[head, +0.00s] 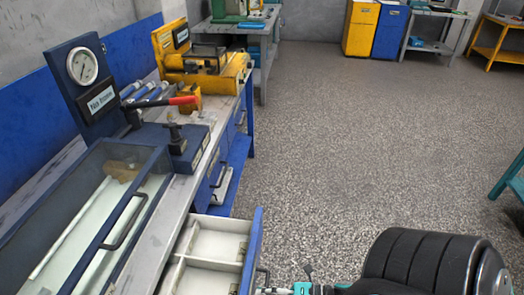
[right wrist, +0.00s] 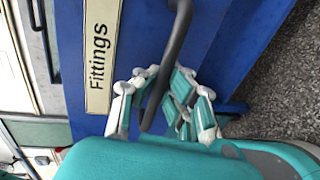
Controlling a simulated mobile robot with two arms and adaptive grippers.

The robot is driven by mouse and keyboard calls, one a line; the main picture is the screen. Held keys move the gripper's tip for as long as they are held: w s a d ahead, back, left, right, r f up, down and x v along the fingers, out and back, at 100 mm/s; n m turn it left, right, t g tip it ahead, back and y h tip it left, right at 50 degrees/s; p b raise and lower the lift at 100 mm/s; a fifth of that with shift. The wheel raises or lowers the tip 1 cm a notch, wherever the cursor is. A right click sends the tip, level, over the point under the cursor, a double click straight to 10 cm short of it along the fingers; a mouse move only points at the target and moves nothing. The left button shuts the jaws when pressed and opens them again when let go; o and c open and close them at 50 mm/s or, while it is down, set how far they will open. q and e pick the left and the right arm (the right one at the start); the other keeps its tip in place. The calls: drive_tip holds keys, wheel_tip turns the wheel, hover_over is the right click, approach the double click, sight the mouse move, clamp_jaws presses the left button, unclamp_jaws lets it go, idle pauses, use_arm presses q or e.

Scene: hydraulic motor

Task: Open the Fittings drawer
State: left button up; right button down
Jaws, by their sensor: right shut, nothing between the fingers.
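The Fittings drawer (head: 256,250) stands pulled out from the workbench in the head view, with its pale divided inside showing. Its blue front fills much of the right wrist view, with the "Fittings" label (right wrist: 103,55) and a dark bar handle (right wrist: 177,45). My right gripper (right wrist: 162,100) is at the handle, its fingers on either side of the bar's end in the picture. It is shut with nothing gripped. In the head view only a small part of my right gripper (head: 297,289) shows at the bottom edge, beside the drawer front. My left gripper is not in view.
The workbench carries a glass-lidded case (head: 85,210), a gauge panel (head: 84,75), a red-handled tool (head: 165,105) and a yellow machine (head: 205,65). More blue drawers lie farther along. The floor (head: 350,130) to the right is clear; a teal-legged bench (head: 508,178) is at the right edge.

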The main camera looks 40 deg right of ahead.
drive_tip(key=c, duration=2)
unclamp_jaws()
drive_tip(key=o, duration=0.6)
drive_tip(key=v, duration=1.2)
drive_tip(key=shift+f, duration=0.1)
